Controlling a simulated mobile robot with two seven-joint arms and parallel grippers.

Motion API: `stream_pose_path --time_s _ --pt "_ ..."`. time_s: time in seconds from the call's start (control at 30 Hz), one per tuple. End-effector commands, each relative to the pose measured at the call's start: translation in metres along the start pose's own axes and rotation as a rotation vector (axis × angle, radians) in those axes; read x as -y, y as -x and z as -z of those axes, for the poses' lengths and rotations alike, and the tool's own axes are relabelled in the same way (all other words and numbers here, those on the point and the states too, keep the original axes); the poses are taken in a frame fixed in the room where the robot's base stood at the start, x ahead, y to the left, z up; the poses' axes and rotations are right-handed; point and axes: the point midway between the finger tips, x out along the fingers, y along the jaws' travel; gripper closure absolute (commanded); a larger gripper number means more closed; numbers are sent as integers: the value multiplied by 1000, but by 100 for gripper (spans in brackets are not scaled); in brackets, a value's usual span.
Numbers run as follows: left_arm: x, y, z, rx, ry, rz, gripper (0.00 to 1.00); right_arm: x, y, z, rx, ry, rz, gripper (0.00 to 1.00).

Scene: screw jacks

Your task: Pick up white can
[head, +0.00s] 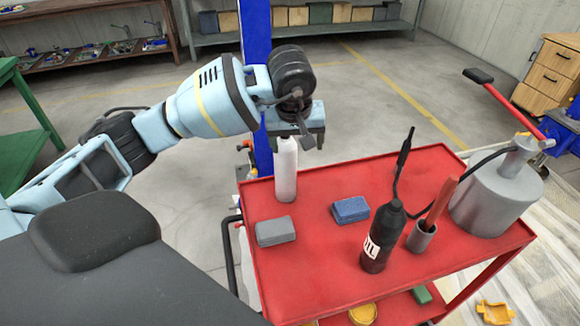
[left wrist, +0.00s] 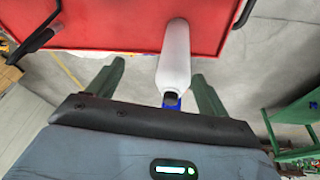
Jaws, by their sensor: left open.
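The white can (head: 286,172) is a tall, slim white bottle standing upright near the back left edge of the red cart top (head: 330,262). My left gripper (head: 297,138) is over the top of the can, pointing down, and hides its upper end in the head view. In the left wrist view the can (left wrist: 175,52) lies between the two green fingers of the left gripper (left wrist: 160,85), with a gap visible on each side. The gripper is open. My right gripper is not in view.
On the cart are a grey block (head: 276,231), a blue block (head: 351,209), a black oil bottle (head: 381,240), a small grey cup (head: 422,237) and a large grey can (head: 496,196) at the right. A blue post (head: 262,152) stands behind the cart.

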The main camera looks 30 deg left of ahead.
Motion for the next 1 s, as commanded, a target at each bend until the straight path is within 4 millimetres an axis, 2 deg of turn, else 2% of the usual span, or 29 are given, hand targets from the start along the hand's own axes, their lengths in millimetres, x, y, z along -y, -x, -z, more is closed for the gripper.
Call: stream_pose_path --time_s 0.03,0.1,0.33,0.6,0.83,1.0 --pt "7 6 12 -39 -9 31 21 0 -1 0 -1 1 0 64" --pt "14 13 22 -74 -19 62 21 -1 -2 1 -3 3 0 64" --pt "18 16 28 -93 -24 81 21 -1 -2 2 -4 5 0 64" --pt "20 -7 28 -90 -24 79 21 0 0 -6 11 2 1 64" --pt "22 -14 29 -90 -22 79 21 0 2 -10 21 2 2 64" --pt "30 -36 31 -89 -22 79 21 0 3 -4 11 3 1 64"
